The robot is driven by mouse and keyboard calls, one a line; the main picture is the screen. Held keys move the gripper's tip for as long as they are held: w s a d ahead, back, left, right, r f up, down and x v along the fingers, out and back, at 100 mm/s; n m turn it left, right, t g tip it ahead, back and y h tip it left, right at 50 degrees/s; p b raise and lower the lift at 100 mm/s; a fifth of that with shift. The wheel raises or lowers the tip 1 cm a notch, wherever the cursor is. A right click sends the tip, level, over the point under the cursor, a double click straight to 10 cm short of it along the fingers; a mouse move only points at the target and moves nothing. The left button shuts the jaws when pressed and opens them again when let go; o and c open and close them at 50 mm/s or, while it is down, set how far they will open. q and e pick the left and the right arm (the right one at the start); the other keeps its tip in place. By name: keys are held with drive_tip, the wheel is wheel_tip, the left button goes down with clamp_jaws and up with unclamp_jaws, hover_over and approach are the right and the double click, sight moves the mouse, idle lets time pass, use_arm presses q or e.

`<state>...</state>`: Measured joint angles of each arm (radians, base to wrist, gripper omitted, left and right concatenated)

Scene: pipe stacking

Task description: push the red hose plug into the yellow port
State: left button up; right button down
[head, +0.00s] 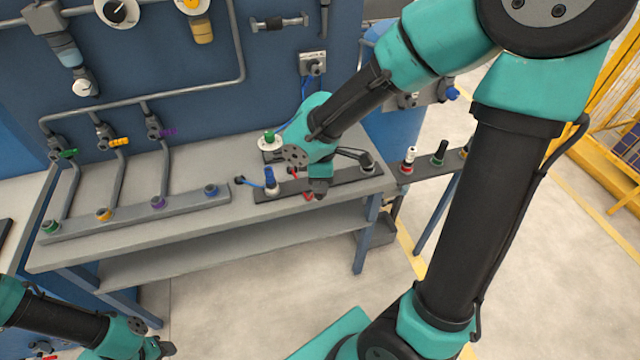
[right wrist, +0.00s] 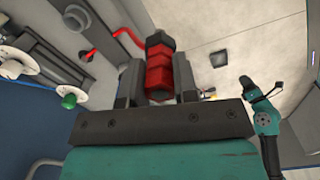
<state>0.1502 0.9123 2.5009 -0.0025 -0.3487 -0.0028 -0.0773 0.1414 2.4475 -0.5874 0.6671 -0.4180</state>
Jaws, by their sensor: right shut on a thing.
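The red hose plug (right wrist: 158,70) stands between the two fingers of my right gripper (right wrist: 157,88), which is shut on it in the right wrist view. In the head view my right gripper (head: 318,190) is over the right-hand bar on the bench, and only a little of the red plug (head: 308,196) shows beside it. The yellow port (head: 103,214) is on the left-hand bar, well to the left of the gripper and apart from it. My left gripper (head: 155,348) is low at the bottom left, its jaws too small to judge.
The left-hand bar (head: 130,222) also carries green (head: 50,227), purple (head: 157,203) and blue (head: 210,190) ports. A blue plug (head: 270,178) stands on the right-hand bar (head: 345,178). Grey pipes with valves rise behind the left bar. Bench space before that bar is clear.

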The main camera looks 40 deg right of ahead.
drive_tip(key=shift+r, duration=1.65)
